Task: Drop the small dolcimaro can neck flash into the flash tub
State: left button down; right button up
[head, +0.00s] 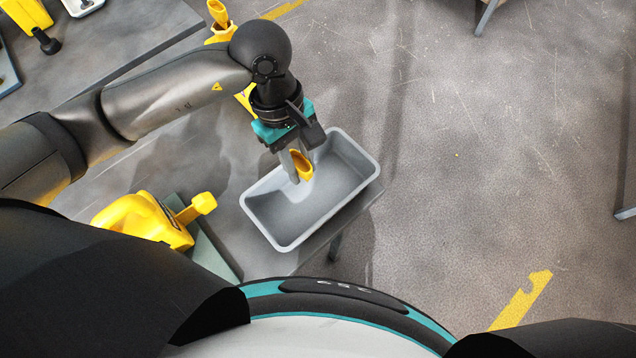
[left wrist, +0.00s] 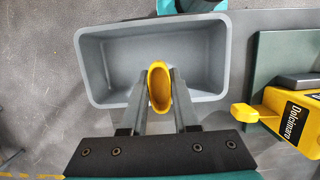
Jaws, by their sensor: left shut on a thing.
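The small yellow neck flash (head: 301,164) is a hollow, oval-mouthed piece. My left gripper (head: 297,168) is shut on it and holds it over the grey flash tub (head: 262,222). In the left wrist view the neck flash (left wrist: 158,86) sits between the two fingers of my left gripper (left wrist: 158,92), in front of the near wall of the tub (left wrist: 215,60). The tub's visible floor looks empty; part of it is hidden by the gripper. A yellow can (left wrist: 297,112) labelled Dolcimaro lies to the right in that view, and in the head view the can (head: 150,220) is left of the tub.
Another yellow piece (head: 220,22) stands behind my left arm. More yellow and white items are at the top left. A yellow floor line (head: 520,300) runs at the lower right, where the floor is clear.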

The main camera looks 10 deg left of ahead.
pick_arm(q)
jog(key=shift+f, duration=0.55)
jog(key=b, duration=0.3)
send_over(303, 196)
jog(key=shift+f, duration=2.45)
jog(key=c, duration=0.6)
grip_release()
jog(key=shift+r, duration=0.1)
jog(key=p+v, duration=0.1)
jog(key=v, duration=1.4)
jog(key=shift+r, duration=0.1)
